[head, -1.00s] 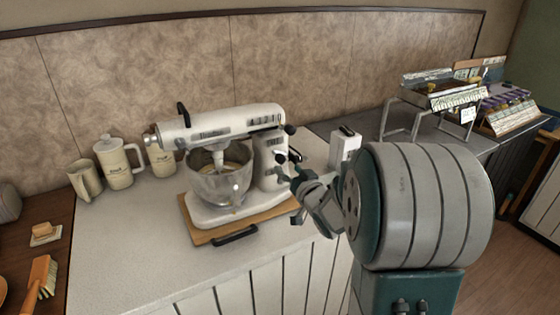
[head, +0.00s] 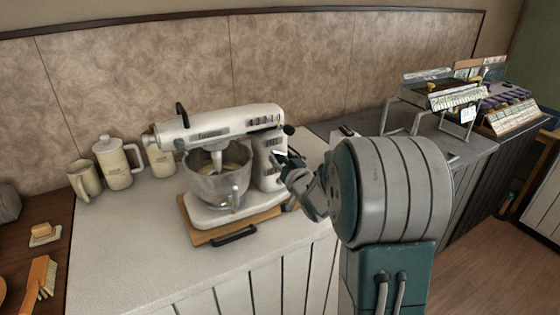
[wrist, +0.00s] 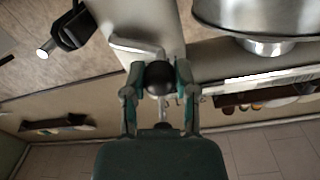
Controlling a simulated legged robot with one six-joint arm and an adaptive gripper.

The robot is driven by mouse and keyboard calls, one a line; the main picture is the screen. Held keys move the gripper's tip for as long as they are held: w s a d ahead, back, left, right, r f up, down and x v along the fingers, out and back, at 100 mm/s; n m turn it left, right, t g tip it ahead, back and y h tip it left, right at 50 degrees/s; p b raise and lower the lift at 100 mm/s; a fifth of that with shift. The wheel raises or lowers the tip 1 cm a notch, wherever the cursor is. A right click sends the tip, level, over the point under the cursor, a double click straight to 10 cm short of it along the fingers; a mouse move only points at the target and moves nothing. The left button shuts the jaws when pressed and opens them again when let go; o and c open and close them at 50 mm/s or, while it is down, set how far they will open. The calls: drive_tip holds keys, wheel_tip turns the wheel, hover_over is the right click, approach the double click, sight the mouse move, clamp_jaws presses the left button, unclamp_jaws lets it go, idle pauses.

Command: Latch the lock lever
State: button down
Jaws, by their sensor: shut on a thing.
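The cream stand mixer (head: 230,122) stands on a wooden board (head: 215,236) on the counter, its head lowered over the metal bowl (head: 217,182). My gripper (head: 280,160) is at the right side of the mixer's column. In the wrist view my gripper (wrist: 158,88) is shut around a round black knob, which I take as the end of the lock lever (wrist: 158,75). The fingers stand on both sides of the knob. In the head view the gripper hides the lever, so its angle cannot be told.
Another black knob (head: 289,129) sticks out at the head's right end. Cream jugs (head: 116,163) stand left of the mixer. A small white box (head: 345,133) is partly hidden behind my arm. A wire rack (head: 437,98) stands at the right.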

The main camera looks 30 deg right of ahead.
drive_tip(key=shift+d+f+n, duration=0.1)
drive_tip(key=shift+f+n, duration=0.75)
drive_tip(key=shift+n, duration=1.1)
drive_tip(key=shift+a+f+n, duration=0.1)
drive_tip(key=shift+f+n, duration=0.75)
drive_tip(key=shift+n, duration=1.15)
drive_tip(key=shift+d+f+n, duration=0.1)
drive_tip(key=shift+f+n, duration=0.75)
drive_tip(key=shift+n, duration=1.1)
drive_tip(key=shift+f, duration=0.1)
drive_tip(key=shift+c, duration=2)
unclamp_jaws()
drive_tip(key=s, duration=1.2)
drive_tip(key=shift+f, duration=0.2)
